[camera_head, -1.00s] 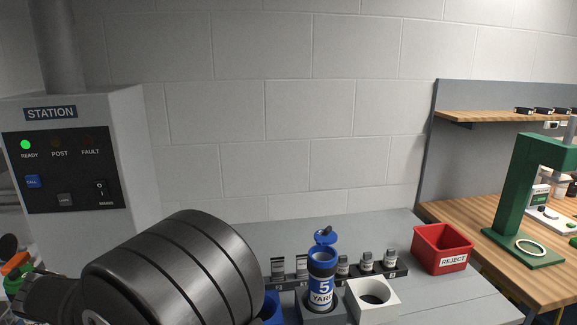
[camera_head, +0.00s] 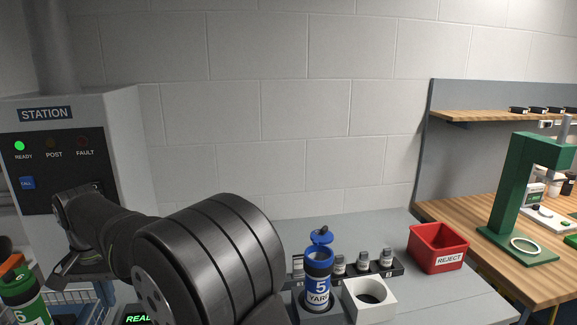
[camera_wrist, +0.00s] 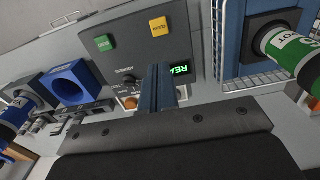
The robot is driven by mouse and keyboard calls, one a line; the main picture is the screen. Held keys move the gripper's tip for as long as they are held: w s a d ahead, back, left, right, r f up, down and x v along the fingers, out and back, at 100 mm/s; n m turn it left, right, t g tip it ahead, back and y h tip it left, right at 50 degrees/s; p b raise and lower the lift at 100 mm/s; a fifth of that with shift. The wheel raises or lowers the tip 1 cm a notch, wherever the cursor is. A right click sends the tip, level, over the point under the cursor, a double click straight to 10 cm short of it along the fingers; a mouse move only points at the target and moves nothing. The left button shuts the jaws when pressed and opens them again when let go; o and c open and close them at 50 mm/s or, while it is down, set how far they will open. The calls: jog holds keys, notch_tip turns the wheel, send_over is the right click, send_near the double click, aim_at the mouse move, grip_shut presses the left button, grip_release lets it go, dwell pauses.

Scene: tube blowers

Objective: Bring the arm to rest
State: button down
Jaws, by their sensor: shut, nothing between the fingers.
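My gripper (camera_wrist: 158,88) shows in the wrist view with its fingers together and nothing between them. It hangs in front of a grey control panel (camera_wrist: 185,50) with a green and a yellow button, and covers part of its lit display (camera_wrist: 181,69). In the head view my arm fills the lower left, and I cannot make out the fingers there.
A blue-labelled tube with its cap open (camera_head: 318,280) stands upright beside a white block (camera_head: 370,302) and a red reject bin (camera_head: 438,247). A green-labelled tube (camera_wrist: 288,52) is by a wire basket (camera_wrist: 250,82). The station cabinet (camera_head: 125,140) shows a green ready light.

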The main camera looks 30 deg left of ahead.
notch_tip(320, 180, down, 10)
jog(key=w+r+m, duration=0.1)
jog(key=w+r, duration=0.3)
jog(key=r, duration=0.7)
jog(key=shift+w+d+m, duration=0.3)
jog(key=shift+w+d, duration=0.1)
jog(key=shift+d, duration=0.05)
